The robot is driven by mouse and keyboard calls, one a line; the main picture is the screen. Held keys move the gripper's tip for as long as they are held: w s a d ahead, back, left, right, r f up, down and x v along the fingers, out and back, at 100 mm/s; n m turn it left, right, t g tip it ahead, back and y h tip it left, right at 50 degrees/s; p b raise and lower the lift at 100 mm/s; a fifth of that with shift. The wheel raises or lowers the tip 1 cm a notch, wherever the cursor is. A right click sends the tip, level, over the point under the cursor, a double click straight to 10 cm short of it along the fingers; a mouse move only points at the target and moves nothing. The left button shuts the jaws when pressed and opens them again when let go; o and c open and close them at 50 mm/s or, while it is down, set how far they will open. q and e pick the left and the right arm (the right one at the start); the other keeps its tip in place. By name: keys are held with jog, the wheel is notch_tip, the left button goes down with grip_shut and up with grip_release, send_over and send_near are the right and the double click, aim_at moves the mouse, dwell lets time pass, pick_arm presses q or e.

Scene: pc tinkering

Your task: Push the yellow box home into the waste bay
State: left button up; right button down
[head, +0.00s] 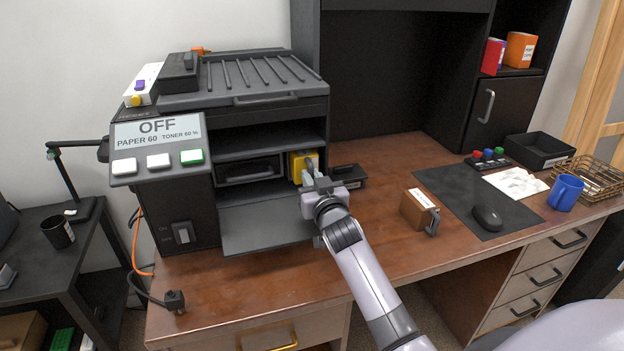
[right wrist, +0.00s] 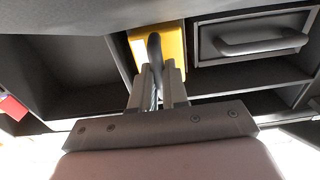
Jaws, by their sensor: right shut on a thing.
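The yellow box (head: 299,158) stands in the right end of the printer's open front compartment, beside a black drawer unit (head: 250,170). In the right wrist view the yellow box (right wrist: 174,42) fills a bay with its front face and dark handle (right wrist: 154,48) towards me. My right gripper (head: 311,174) is shut on that handle, and its fingers show in the right wrist view (right wrist: 158,75). The gripper and arm hide part of the box in the head view. How deep the box sits is hard to tell. My left gripper is not in view.
The printer's grey front flap (head: 262,226) hangs open below the compartment. A shelf edge (head: 262,145) runs above the box. A small black tray (head: 349,176) lies right of the gripper, and a brown block with a handle (head: 417,209) stands farther right. The desk front is mostly clear.

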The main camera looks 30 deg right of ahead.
jog(key=shift+s+a+r, duration=0.1)
jog(key=shift+s+a, duration=0.05)
jog(key=shift+s, duration=0.25)
jog(key=c, duration=1.1)
grip_release()
jog(key=shift+o, duration=0.2)
